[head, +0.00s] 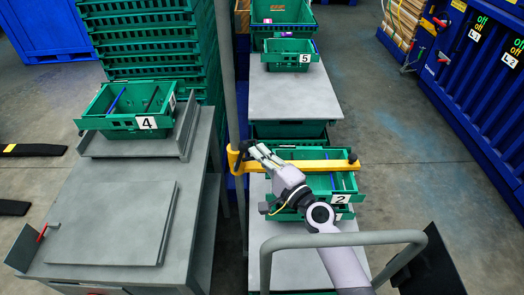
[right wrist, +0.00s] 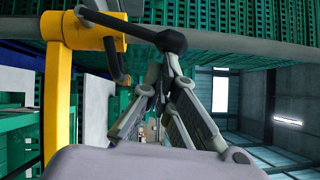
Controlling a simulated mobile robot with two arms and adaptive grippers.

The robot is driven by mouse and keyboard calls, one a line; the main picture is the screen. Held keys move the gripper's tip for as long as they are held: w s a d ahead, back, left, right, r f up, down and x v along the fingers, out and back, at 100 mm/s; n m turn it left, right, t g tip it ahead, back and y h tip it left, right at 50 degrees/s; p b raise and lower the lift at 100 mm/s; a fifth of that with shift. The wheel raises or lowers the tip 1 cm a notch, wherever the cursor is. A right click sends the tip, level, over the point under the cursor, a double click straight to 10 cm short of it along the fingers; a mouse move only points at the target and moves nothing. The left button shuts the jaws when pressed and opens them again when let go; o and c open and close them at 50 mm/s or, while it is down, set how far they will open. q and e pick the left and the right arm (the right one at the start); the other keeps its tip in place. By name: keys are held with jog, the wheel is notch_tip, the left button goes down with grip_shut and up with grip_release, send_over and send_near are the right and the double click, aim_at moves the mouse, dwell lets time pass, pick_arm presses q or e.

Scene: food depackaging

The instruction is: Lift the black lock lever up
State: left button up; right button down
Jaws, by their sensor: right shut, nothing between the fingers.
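A yellow bar (head: 310,166) spans above the green crate labelled 2, with a dark knob at its right end. The black lock lever (right wrist: 128,27) shows in the right wrist view, running from the bar's yellow end joint (right wrist: 92,30) to a rounded tip. My right gripper (head: 256,149) is shut and empty beside that end. In the right wrist view its fingertips (right wrist: 160,75) meet just below the lever's tip; I cannot tell whether they touch it. My left gripper is out of view.
The green crate labelled 2 (head: 342,184) sits under the bar. A grey vertical post (head: 230,90) stands just left of the gripper. Crate 4 (head: 113,123) is on the left table, and crate 5 (head: 290,66) is at the back. A grey handrail (head: 340,238) crosses the front.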

pick_arm(q)
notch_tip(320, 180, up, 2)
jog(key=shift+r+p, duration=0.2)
jog(key=shift+p, duration=0.45)
pick_arm(e)
jog(key=shift+a+r, duration=0.4)
jog(key=shift+a, duration=0.2)
jog(key=shift+a+r, duration=0.4)
jog(key=shift+a, duration=0.2)
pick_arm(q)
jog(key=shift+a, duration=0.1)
pick_arm(e)
jog(key=shift+d, duration=0.1)
jog(key=r+v, duration=0.1)
jog(key=v, duration=1.1)
jog(key=shift+f, duration=0.3)
